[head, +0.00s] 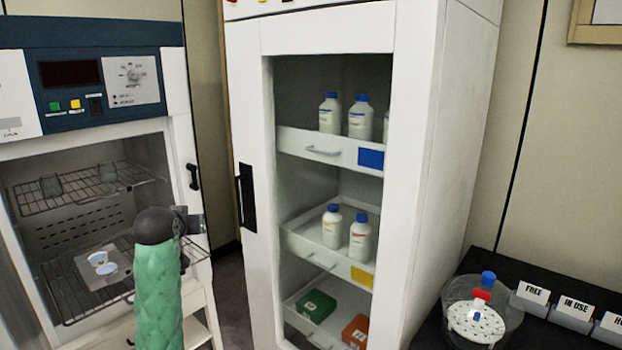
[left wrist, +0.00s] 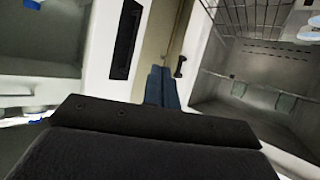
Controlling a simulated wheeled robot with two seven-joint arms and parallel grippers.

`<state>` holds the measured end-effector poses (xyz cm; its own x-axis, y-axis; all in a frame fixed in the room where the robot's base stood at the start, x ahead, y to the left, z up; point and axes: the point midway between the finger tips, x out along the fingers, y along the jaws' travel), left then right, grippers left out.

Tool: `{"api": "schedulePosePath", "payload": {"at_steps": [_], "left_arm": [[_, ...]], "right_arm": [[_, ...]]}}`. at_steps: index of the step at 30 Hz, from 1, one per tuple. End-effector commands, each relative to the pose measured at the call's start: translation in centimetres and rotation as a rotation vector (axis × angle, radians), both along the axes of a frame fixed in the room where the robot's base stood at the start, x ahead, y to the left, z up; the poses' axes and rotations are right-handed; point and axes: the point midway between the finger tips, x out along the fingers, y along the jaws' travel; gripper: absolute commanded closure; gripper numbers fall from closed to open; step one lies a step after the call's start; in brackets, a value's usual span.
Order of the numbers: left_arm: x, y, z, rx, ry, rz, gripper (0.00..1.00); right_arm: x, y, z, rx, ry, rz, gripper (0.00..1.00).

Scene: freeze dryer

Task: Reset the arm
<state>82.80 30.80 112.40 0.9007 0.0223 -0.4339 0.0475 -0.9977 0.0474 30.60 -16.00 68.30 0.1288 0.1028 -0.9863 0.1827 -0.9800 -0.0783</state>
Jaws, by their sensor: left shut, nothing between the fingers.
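My left arm comes up from the bottom in the head view, with a green sleeve and a dark rounded wrist. My left gripper (head: 195,222) is beside the open front of the freeze dryer (head: 88,135), seen partly behind the wrist. In the left wrist view its two blue-grey fingers (left wrist: 161,86) are together with nothing between them. They point toward the gap between the dryer and the white cabinet (head: 420,130). My right gripper is in neither view.
The dryer holds wire racks (head: 85,188) and a tray with two small white-blue dishes (head: 101,262). The cabinet shelves hold white bottles (head: 360,118) and a green box (head: 316,305). A black bench (head: 545,330) at right carries a clear vessel and label stands.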

Motion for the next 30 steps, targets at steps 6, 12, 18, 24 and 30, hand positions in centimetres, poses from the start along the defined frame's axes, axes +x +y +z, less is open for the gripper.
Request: {"api": "schedulePosePath", "payload": {"at_steps": [6,12,18,24,30], "left_arm": [[-6.7,-3.8,-8.3,0.032,0.173,-0.04,1.0],[-12.8,-6.6,-14.7,0.062,0.295,-0.083,1.0],[-18.6,-9.0,-20.1,0.079,0.384,-0.127,1.0],[-24.6,-11.2,-25.2,0.085,0.471,-0.172,1.0],[-30.8,-13.0,-30.2,0.081,0.575,-0.216,1.0]], "right_arm": [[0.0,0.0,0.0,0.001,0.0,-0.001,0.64],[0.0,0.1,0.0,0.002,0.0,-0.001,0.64],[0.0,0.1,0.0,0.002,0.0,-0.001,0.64],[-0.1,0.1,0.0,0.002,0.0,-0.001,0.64],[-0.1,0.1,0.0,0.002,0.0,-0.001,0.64]]}}
